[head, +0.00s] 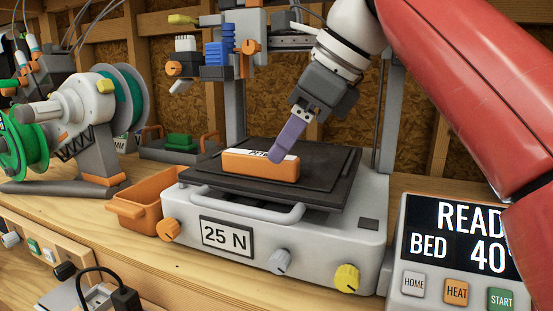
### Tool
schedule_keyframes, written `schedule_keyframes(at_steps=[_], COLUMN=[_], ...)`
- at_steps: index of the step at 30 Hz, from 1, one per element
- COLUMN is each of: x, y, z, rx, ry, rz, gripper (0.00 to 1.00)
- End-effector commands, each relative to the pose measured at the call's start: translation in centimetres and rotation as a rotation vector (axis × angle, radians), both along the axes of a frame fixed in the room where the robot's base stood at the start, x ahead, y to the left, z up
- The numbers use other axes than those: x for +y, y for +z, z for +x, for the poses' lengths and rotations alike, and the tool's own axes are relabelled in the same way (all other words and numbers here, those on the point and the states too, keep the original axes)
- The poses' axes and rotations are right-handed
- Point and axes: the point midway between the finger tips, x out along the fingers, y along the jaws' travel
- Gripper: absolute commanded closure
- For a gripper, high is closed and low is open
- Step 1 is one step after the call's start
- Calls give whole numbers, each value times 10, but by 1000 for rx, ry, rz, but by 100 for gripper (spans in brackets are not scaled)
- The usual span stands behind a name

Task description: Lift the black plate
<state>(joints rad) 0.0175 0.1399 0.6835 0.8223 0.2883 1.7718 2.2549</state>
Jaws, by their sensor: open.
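The black plate (322,181) lies flat on the bed of the grey printer (315,245). An orange block (252,165) with a white label on its top rests on the plate; only part of the lettering shows. My gripper (277,156) reaches down from the upper right, with a purple finger close behind the block. The other finger is not clearly visible. The jaws are open, and I cannot tell whether the finger touches the block or the plate.
A white handle bar (248,211) runs along the printer's front. An orange bin (143,207) stands to its left. A green spool (22,150) and its holder are farther left. A control panel (458,250) stands at the front right. A grey tray (160,152) sits behind.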

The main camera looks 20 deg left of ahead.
Motion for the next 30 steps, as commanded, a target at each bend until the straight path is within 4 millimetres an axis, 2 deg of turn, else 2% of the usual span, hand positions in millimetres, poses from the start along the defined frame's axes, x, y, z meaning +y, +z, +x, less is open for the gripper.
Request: schedule_keyframes(at_steps=[9,18,30], x=[24,27,27], y=[-35,-38,-38], z=[5,6,6], rx=[1,0,0], ry=[-1,0,0], rz=[-2,0,0], gripper=[49,50,100])
